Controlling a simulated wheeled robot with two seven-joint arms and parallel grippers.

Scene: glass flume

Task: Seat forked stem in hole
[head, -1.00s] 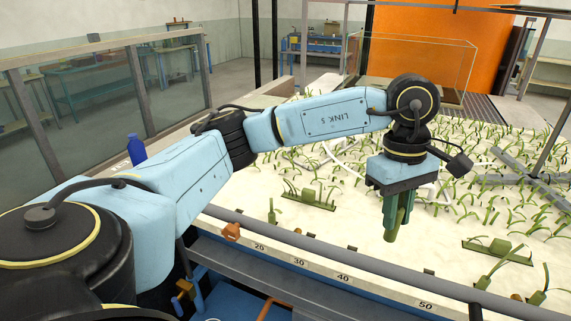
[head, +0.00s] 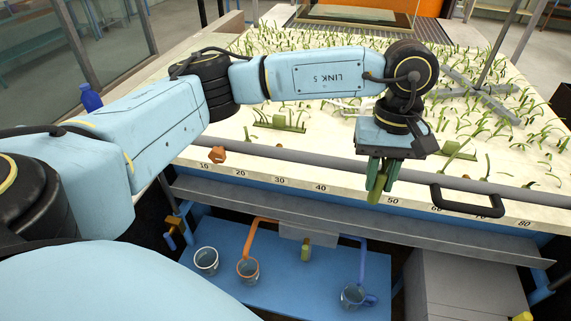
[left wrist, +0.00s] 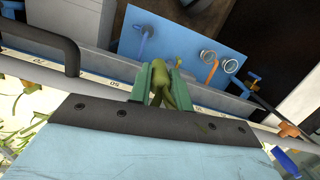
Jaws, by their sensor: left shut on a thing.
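My left gripper (head: 380,178) points down, in the head view over the grey rail near the 50 mark at the front of the sand bed. Its green fingers are shut on an olive-green stem (head: 377,190). In the left wrist view the stem (left wrist: 168,92) shows between the fingers (left wrist: 160,85), and its parts look split, but the gripper hides much of it. The pale bed (head: 330,150) carries many upright green stems. I cannot make out which hole is the empty one. My right gripper is not in view.
A grey rail (head: 300,155) runs along the bed's numbered front edge, with an orange knob (head: 217,155) and a black handle (head: 467,202). A blue shelf (head: 290,285) below holds several cups. Grey crossed bars (head: 480,90) lie on the bed at right.

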